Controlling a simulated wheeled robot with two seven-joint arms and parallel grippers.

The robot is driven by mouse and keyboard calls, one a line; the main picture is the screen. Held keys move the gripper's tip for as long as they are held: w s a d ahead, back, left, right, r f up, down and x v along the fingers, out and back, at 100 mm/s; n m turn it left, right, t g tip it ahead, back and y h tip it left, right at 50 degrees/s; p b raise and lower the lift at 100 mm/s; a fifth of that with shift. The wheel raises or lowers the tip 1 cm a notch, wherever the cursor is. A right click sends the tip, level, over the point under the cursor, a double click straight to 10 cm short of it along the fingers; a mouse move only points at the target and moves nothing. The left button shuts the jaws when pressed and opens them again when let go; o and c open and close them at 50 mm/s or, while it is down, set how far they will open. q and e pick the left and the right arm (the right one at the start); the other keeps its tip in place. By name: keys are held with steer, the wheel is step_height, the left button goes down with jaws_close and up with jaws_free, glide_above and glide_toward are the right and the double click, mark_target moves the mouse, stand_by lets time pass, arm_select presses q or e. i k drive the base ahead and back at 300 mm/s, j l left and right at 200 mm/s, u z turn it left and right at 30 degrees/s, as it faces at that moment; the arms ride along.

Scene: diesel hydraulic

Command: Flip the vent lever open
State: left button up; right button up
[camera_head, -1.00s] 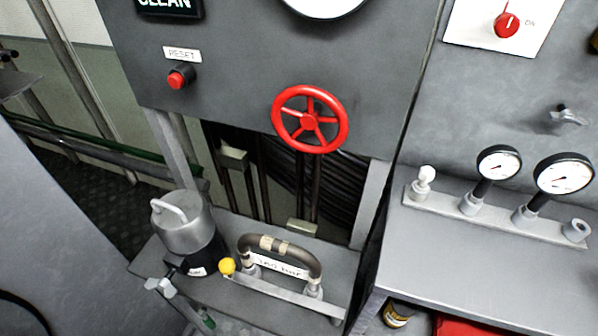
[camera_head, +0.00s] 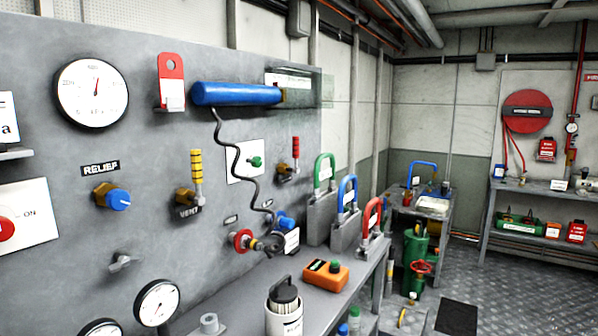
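The vent lever (camera_head: 197,172) is on the grey panel left of the picture's middle. Its yellow handle with dark bands points straight up from a brass valve body (camera_head: 184,197). Neither of my grippers is in view, and nothing touches the lever.
A blue relief knob (camera_head: 118,199) is left of the lever. A red-handled lever (camera_head: 295,150) and a hanging black hose (camera_head: 236,160) are to its right. The bench (camera_head: 338,293) below bears an orange box (camera_head: 326,273) and a canister (camera_head: 284,312).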

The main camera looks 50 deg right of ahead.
mark_target(196, 154)
steer(key=z, duration=0.95)
steer(key=i+l+u, duration=0.15)
steer(key=l, duration=0.1)
